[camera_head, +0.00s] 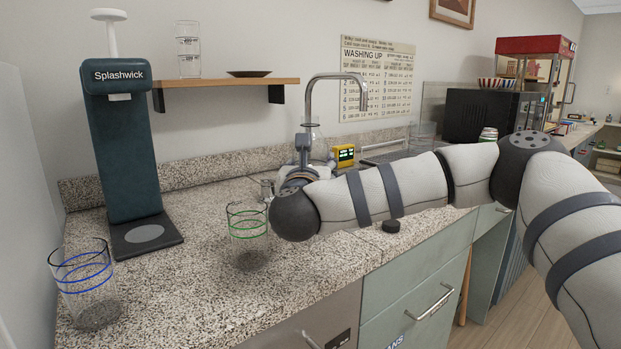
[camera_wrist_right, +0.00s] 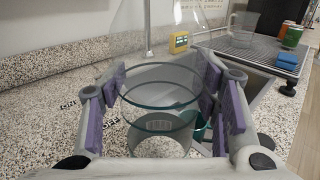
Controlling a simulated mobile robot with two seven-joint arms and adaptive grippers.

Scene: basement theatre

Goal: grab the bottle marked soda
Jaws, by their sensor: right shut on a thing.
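My right gripper (camera_head: 303,150) is over the counter near the tap. Its purple pads are shut on a clear glass bottle (camera_wrist_right: 160,75), one on each side. In the head view the bottle (camera_head: 314,130) shows only as a clear rounded top above the gripper; my wrist hides its lower part. I can read no soda marking on it. In the wrist view greenish glass rings show between the pads, with a small striped patch seen through the glass. The bottle looks upright. My left gripper is not in view.
A Splashwick machine (camera_head: 128,150) stands at the left. A blue-ringed glass (camera_head: 88,285) and a green-ringed glass (camera_head: 248,240) stand on the speckled counter (camera_head: 200,290). A tap (camera_head: 335,77), a yellow device (camera_head: 344,154) and a black microwave (camera_head: 478,115) are behind my arm.

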